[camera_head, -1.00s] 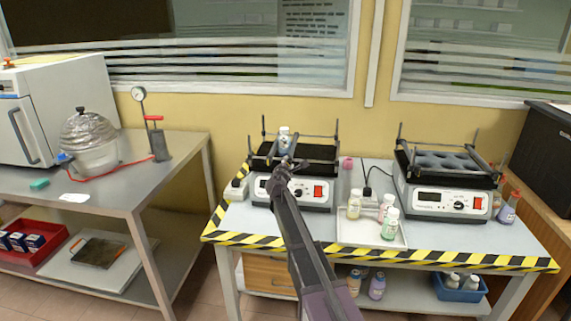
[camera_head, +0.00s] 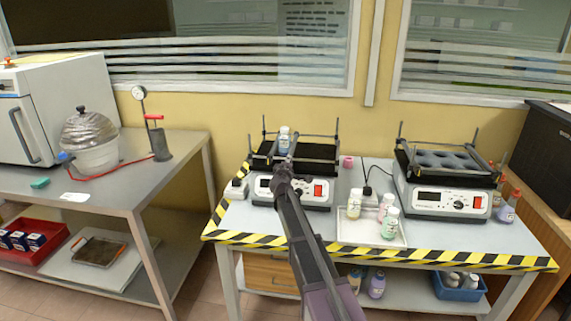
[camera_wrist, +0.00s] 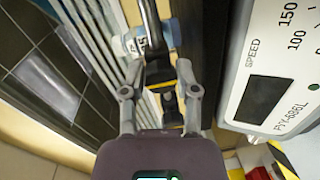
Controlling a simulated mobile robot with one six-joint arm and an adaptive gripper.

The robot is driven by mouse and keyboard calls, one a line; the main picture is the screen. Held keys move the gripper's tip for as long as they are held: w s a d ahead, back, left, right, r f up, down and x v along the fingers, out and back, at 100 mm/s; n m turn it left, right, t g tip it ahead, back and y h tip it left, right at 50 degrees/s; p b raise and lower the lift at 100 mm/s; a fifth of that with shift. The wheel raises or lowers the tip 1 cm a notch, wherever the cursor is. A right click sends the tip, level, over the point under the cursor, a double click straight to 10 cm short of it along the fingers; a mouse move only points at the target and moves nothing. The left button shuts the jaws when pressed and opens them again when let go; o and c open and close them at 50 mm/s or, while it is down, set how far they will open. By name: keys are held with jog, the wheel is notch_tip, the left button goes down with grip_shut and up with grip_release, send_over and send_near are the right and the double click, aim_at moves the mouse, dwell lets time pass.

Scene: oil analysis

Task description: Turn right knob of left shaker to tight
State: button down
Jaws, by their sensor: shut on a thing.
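The left shaker (camera_head: 315,207) stands on the striped-edge table, with a dark platform, corner posts and bars. A bottle (camera_head: 284,140) with a blue label stands on the platform; it also shows in the wrist view (camera_wrist: 135,42). My gripper (camera_head: 284,166) is at the front of the platform, above the control panel. In the wrist view my gripper (camera_wrist: 162,68) has its two fingers on either side of a dark knob-like part (camera_wrist: 159,73) at the end of a bar, and is shut on it. My arm covers part of the panel. How tight the knob is cannot be seen.
The right shaker (camera_head: 448,202) stands at the table's right. A white tray (camera_head: 370,236) with several bottles lies between the shakers at the front. A power adapter (camera_head: 236,190) sits left of the left shaker. The wall is close behind.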

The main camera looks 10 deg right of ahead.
jog(key=shift+w, duration=0.15)
jog(key=shift+c, duration=1.8)
grip_release()
jog(key=s+d+f+m+g+h, duration=0.1)
jog(key=s+d+f+m+g, duration=0.2)
jog(key=s, duration=0.3)
jog(key=s+d+f+m+g+h, duration=0.1)
jog(key=s+d+f+m+g, duration=0.2)
jog(key=s, duration=0.4)
jog(key=s+a+f+m+g+y, duration=0.1)
jog(key=s+f+m+g+y, duration=0.25)
jog(key=s, duration=0.85)
jog(key=s+a+f+m+g+y, duration=0.15)
jog(key=s+f+m+g, duration=0.35)
jog(key=s, duration=0.6)
jog(key=s+a+f+n+g+y, duration=0.2)
jog(key=s+a, duration=0.3)
jog(key=s, duration=0.5)
notch_tip(320, 180, up, 15)
jog(key=p, duration=1.5)
jog(key=shift+w+d+f, duration=0.15)
jog(key=shift+w+d, duration=0.1)
